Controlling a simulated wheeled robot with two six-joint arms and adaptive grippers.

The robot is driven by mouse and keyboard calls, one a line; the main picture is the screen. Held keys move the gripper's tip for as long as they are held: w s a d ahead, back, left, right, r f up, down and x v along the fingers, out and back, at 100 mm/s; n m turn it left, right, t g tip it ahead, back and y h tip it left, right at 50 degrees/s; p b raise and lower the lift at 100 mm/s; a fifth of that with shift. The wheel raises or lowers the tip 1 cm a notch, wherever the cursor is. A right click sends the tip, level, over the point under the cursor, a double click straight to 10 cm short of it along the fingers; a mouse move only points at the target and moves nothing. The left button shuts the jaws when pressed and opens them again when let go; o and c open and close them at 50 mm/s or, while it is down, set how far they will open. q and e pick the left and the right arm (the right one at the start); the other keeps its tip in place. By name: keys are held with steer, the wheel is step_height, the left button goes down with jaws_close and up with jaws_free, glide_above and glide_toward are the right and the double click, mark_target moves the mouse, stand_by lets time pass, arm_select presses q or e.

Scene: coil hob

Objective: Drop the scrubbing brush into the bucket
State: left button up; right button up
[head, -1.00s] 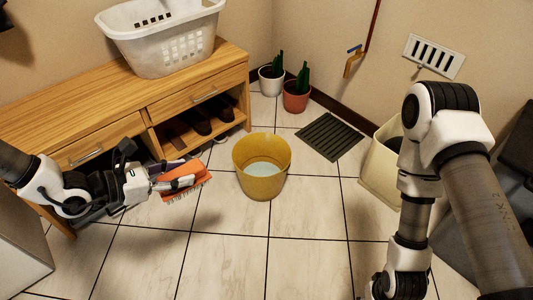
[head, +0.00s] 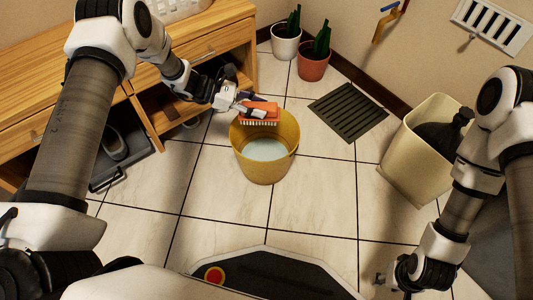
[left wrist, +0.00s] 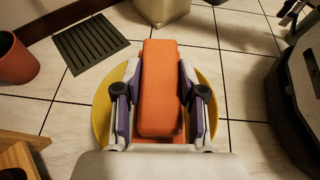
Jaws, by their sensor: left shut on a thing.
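The orange scrubbing brush (head: 259,111) is held in my left gripper (head: 250,104), with its pale bristles facing down. It is over the back part of the yellow bucket (head: 266,170), near the rim; the exact height above it is hard to tell. The bucket stands upright on the tiled floor with pale blue water-like contents. In the left wrist view, my left gripper (left wrist: 160,90) has a finger on each side of the brush (left wrist: 160,75), and the bucket's rim (left wrist: 102,110) shows behind. My right gripper (head: 384,282) is low at the right, its jaws too small to read.
A wooden bench (head: 215,50) with shoes stands at the left. Two potted cacti, a dark floor grate (head: 347,110) and a cream bin (head: 412,150) with a dark bag stand around the bucket. Floor tiles in front of the bucket are clear.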

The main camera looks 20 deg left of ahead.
arm_select(q)
step_height(320, 180, down, 3)
steer(key=shift+f+b, duration=0.1)
steer(key=shift+b, duration=0.65)
steer(key=o, duration=1.3)
steer(key=shift+a, duration=0.15)
steer(key=v, duration=1.1)
steer(key=shift+a+r, duration=0.25)
steer(key=shift+a, duration=0.1)
